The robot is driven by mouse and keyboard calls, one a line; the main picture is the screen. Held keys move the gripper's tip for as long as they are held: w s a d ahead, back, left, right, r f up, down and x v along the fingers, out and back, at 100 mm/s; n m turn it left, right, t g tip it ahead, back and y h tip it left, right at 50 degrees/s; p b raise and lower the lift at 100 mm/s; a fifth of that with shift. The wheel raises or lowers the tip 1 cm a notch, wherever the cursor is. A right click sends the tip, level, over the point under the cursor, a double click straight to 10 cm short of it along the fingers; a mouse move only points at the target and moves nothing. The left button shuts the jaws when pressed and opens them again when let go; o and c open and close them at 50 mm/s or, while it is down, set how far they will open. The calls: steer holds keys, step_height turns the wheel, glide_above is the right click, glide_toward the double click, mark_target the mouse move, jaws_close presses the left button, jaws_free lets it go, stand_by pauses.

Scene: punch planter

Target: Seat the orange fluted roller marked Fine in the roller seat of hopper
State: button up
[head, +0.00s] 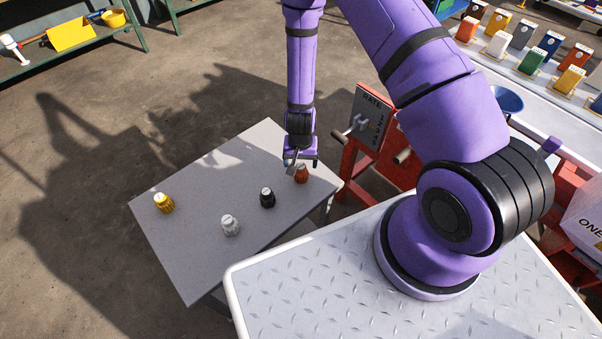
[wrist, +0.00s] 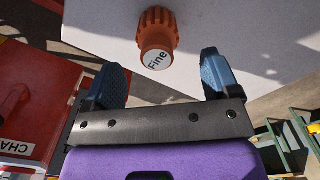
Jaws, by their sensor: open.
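The orange fluted roller (head: 301,174) stands on the grey table (head: 205,172) near its right end. In the wrist view the roller (wrist: 156,38) shows its pale end marked "Fine". My gripper (wrist: 165,78) is open, its two blue fingertips apart, with the roller a little beyond them and between their lines. In the head view my gripper (head: 300,160) is just above and beside the roller and partly covers it. The hopper's roller seat cannot be made out; my arm hides much of the red machine (head: 362,140) at the right.
Black (head: 267,198), white (head: 230,226) and yellow (head: 164,203) rollers stand on the same table. A dark plate marked "RATE" (head: 371,115) and a crank are on the red machine. A white counter (head: 545,88) with several coloured packets stands at the upper right.

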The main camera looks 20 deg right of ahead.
mark_target(301, 166)
steer(key=f, duration=0.3)
steer(key=shift+s+f, duration=0.15)
steer(key=shift+s, duration=0.15)
steer(key=shift+f, duration=0.8)
steer(key=c, duration=1.1)
steer(key=shift+r, duration=0.15)
